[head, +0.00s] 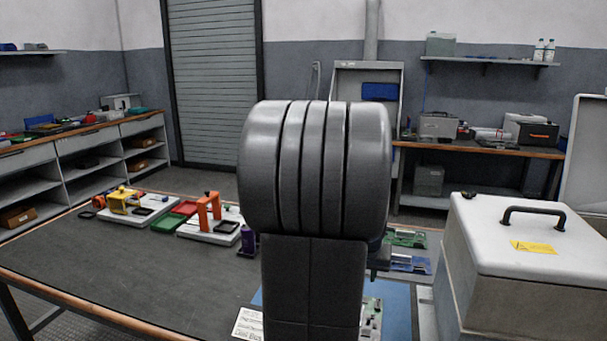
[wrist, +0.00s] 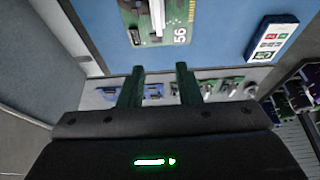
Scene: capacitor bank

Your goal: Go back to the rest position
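My gripper (wrist: 159,88) shows in the wrist view with its two dark fingers apart and nothing between them. In the head view my own arm fills the middle and hides most of the bench behind it; the fingers do not show there. In the wrist view a green circuit board marked 56 (wrist: 172,22) lies on a blue mat (wrist: 215,48) beyond the fingertips, apart from them. A white meter-like device (wrist: 271,38) lies on the mat to the right.
A large grey box with a white handled lid (head: 525,235) stands close on the right. Green and blue boards (head: 408,263) lie beside it. An orange fixture (head: 209,212) and a yellow tool (head: 122,200) stand at the bench's left back. The bench's left front (head: 130,270) is clear.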

